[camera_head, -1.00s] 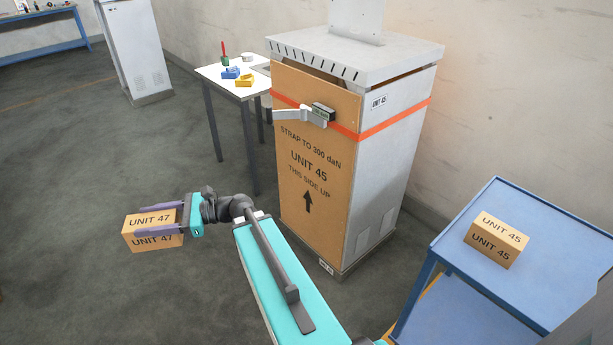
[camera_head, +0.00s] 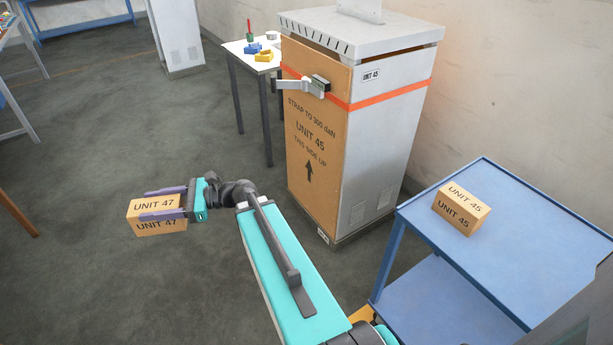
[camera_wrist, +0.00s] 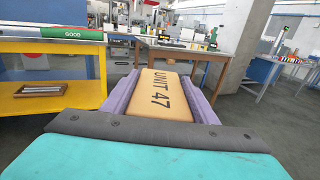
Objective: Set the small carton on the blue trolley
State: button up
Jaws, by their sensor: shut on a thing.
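My gripper (camera_head: 163,205) is shut on a small carton (camera_head: 157,226) marked UNIT 47 and holds it above the bare floor at the left. The carton also shows in the wrist view (camera_wrist: 160,92), between the purple fingers. The blue trolley (camera_head: 540,232) stands at the right, well away from my gripper. A second small carton (camera_head: 461,209), marked UNIT 45, sits on its top shelf near the far left side.
A tall crate (camera_head: 315,150) marked UNIT 45 with an orange strap stands between my arm and the wall. A white table (camera_head: 236,52) with small parts is behind it. The trolley's top is mostly clear. In the wrist view a yellow bench (camera_wrist: 50,100) stands at the left.

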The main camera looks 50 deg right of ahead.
aim_at(541, 275)
jog(key=k, duration=0.65)
jog(key=z, duration=0.5)
jog(key=k, duration=0.95)
jog(key=z, duration=0.5)
